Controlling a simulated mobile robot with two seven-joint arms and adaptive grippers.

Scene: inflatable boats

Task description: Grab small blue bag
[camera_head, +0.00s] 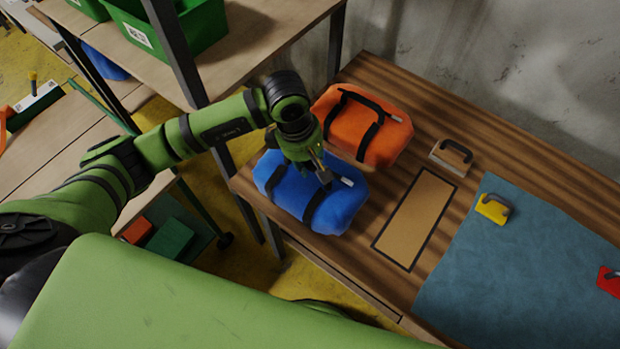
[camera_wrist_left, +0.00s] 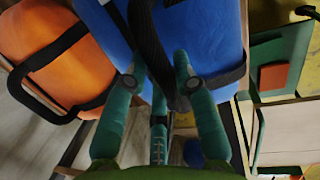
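The small blue bag (camera_head: 315,195) lies on the wooden table at its near left corner, with black straps and a pale tag. My left gripper (camera_head: 318,172) is right over its top, at the handle. In the left wrist view the blue bag (camera_wrist_left: 200,35) fills the upper middle. Its black handle strap (camera_wrist_left: 150,50) passes between the fingers of my left gripper (camera_wrist_left: 160,65). The fingers stand apart with a gap between their tips; I see no clear grip on the strap. My right gripper is not in view.
An orange bag (camera_head: 365,125) lies just behind the blue one. A framed tan panel (camera_head: 415,218), a beige handled block (camera_head: 451,157) and a blue-grey mat (camera_head: 530,270) with a yellow tool (camera_head: 492,208) are to the right. A shelf post (camera_head: 176,50) stands left.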

